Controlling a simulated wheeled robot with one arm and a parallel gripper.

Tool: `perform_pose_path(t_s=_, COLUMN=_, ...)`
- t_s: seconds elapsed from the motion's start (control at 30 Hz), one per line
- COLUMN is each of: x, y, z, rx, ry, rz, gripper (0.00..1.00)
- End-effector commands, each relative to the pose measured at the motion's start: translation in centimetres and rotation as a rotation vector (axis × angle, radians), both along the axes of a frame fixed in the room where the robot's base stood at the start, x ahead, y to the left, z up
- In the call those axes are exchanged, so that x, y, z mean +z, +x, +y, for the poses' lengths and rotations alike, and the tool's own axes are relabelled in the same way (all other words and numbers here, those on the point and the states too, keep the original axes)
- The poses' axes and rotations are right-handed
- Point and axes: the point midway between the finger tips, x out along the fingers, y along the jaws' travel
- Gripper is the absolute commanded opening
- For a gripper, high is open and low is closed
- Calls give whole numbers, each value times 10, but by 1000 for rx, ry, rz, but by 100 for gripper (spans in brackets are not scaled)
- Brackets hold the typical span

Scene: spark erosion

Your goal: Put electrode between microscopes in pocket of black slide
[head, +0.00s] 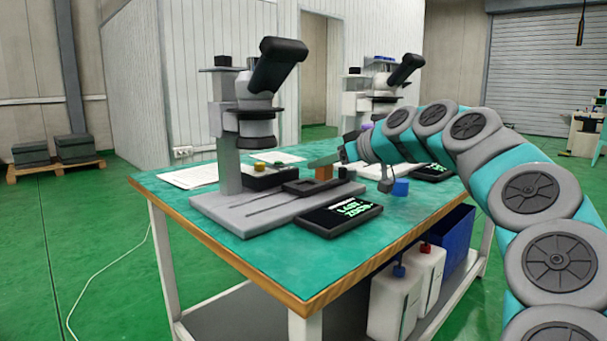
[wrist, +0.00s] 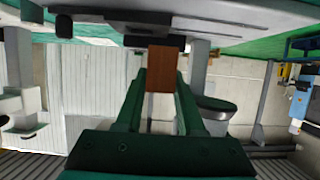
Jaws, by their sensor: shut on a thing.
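The electrode, a small copper-brown block (head: 323,173), is held upright in my gripper (head: 325,162). In the wrist view the block (wrist: 161,70) sits between the two teal fingers of my gripper (wrist: 160,82), which are shut on it. The black slide (head: 292,186) lies on the grey base of the front microscope (head: 255,120). The electrode appears at the slide's far right part in the head view; I cannot tell if it touches it or is inside its pocket. The second microscope (head: 384,84) stands farther back. In the wrist view a dark slab (wrist: 112,27) lies beyond the block.
The table's (head: 270,267) near left corner is clear.

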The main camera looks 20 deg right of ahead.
Motion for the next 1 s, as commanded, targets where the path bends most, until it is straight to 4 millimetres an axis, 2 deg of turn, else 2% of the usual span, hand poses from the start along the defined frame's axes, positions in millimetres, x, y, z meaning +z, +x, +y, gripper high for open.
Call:
perform_pose_path(t_s=0.1, x=-3, y=24, z=0, rx=0, ry=0, rz=3, gripper=0)
perform_pose_path(t_s=0.5, x=-8, y=86, z=-2, rx=-1, ry=0, rz=2, gripper=0)
perform_pose_path(t_s=0.73, x=-10, y=103, z=-2, rx=1, ry=0, rz=1, gripper=0)
perform_pose_path(t_s=1.0, x=-20, y=103, z=-3, rx=-1, ry=3, rz=-2, gripper=0)
